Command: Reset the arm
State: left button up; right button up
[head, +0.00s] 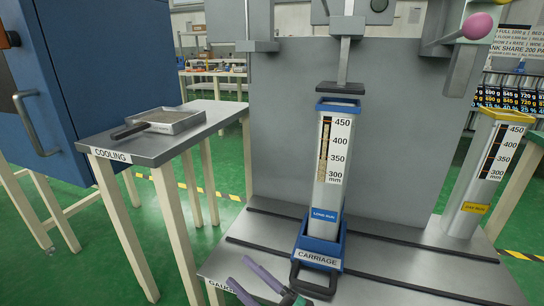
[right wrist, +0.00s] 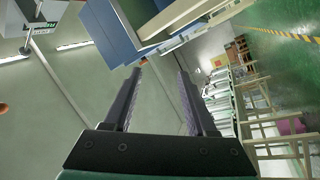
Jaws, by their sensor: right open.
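My right gripper (head: 238,271) is low in the head view, its fingers pointing up and left over the front edge of the bench. In the right wrist view its two dark fingers (right wrist: 160,75) are apart with nothing between them. A blue carriage (head: 318,245) with a black front handle stands on the bench to the right of the gripper, apart from the fingers. It holds an upright scaled column (head: 328,170) with a blue rim, under a plunger (head: 341,88). A lever with a pink knob (head: 477,26) is at the upper right. My left gripper is not in view.
A metal table marked COOLING (head: 160,150) on the left holds a shallow tray (head: 165,120) with a dark handle. A blue cabinet (head: 90,80) stands behind it. A second column with a yellow rim (head: 485,170) stands at the right. Dark rails (head: 400,242) cross the bench.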

jog(key=d+f+m+t+h, duration=0.2)
jog(key=d+f+m+h, duration=0.5)
jog(key=f+m, duration=0.4)
jog(key=s+d+f+m+g+h, duration=0.4)
jog(key=s+f+m, duration=0.4)
jog(key=s+f, duration=0.35)
pick_arm(q)
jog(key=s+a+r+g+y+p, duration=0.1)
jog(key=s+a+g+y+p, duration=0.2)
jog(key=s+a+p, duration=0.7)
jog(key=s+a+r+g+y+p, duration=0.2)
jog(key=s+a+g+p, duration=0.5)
jog(key=p, duration=1.9)
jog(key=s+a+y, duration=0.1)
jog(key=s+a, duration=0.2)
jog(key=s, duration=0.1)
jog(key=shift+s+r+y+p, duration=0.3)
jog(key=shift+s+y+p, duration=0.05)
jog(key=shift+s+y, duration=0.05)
pick_arm(e)
jog(key=s+d+r+g+h, duration=0.3)
jog(key=s+d+g+h, duration=0.3)
jog(key=s+d, duration=1.4)
jog(key=g, duration=0.3)
jog(key=shift+s+n+g, duration=0.25)
jog(key=shift+n+g, duration=0.05)
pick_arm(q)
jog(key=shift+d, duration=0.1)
